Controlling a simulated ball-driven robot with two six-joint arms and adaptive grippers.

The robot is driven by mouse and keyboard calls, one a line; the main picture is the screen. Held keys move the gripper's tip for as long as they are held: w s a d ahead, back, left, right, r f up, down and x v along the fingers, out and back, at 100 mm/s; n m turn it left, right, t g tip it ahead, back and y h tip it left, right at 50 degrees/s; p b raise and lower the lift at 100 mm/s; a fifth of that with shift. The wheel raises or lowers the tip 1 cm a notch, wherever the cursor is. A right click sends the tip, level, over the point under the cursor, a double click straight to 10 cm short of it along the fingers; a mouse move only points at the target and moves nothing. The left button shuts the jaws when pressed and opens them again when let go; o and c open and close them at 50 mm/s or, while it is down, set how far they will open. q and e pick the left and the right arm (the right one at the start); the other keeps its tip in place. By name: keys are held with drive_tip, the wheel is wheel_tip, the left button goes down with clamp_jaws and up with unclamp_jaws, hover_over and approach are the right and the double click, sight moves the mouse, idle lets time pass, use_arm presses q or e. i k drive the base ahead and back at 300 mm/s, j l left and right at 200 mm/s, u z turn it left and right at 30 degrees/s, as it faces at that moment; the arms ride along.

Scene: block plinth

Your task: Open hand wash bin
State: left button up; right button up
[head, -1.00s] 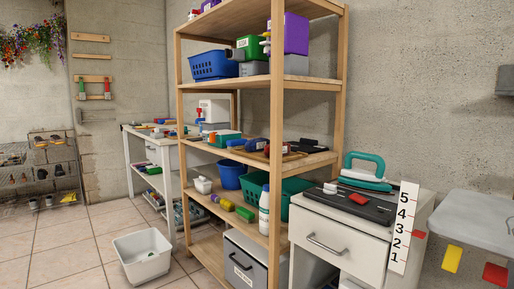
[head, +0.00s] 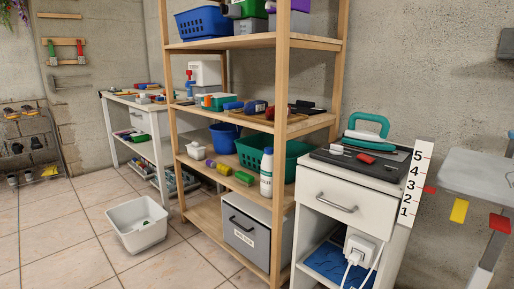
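A grey bin (head: 244,240) with a dark handle and a small white label stands on the lowest level of the wooden shelf rack. The label's print is too small to read surely, so I cannot tell if it is the hand wash bin. Its front faces the room and it appears closed. Neither of my grippers is in view.
The wooden rack (head: 284,150) holds a green basket (head: 298,152), a blue basket (head: 203,22) and tools. A white drawer cabinet (head: 316,189) stands close on its right. A white tub (head: 126,236) sits on the tiled floor at left, with clear floor around it.

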sight(251, 238)
drive_tip(key=i+j+u, duration=0.1)
drive_tip(key=i+j, duration=0.9)
